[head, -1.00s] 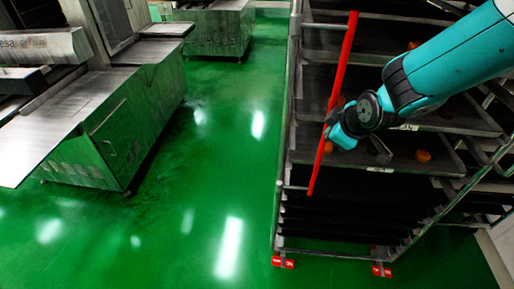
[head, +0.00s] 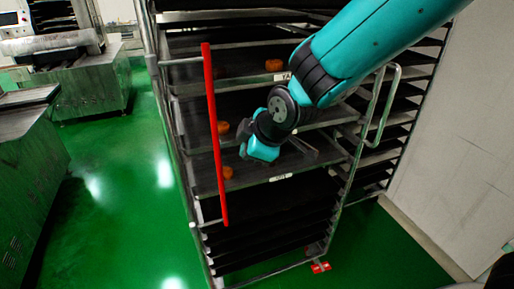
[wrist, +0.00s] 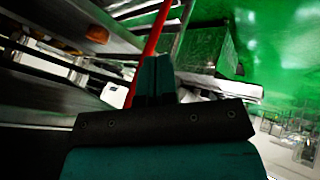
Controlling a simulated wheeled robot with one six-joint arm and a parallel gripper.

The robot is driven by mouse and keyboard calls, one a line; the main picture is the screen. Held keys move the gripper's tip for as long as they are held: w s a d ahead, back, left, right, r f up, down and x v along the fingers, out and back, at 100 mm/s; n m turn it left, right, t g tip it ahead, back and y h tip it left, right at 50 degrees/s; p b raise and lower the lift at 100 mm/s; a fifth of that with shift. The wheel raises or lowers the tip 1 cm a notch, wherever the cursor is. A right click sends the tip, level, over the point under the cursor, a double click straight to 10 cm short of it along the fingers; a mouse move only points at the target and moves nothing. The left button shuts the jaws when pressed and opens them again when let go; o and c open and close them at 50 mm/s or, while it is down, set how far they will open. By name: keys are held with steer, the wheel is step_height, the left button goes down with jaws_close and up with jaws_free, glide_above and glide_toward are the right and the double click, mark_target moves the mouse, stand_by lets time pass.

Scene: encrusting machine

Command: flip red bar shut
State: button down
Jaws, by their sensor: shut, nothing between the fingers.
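The red bar (head: 216,140) stands near-upright in the head view, in front of the tray ends near the left post of the rack (head: 165,110). It crosses several shelf levels. My gripper (head: 260,151) is to the right of the bar in the head view, with a visible gap between them in the picture. In the wrist view my gripper's teal fingers (wrist: 155,68) are together and empty. The red bar (wrist: 149,45) shows just beyond them, partly hidden behind the fingers. Whether they touch it is unclear.
The rack holds dark trays with orange pieces (head: 227,172) on them. A curved metal handle (head: 385,105) is at its right side. A pale wall (head: 440,150) is on the right. Steel machines (head: 80,80) stand left, with open green floor (head: 150,165) between.

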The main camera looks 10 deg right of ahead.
steer(key=shift+d+v, duration=0.25)
steer(key=shift+v, duration=1)
steer(key=shift+w, duration=0.2)
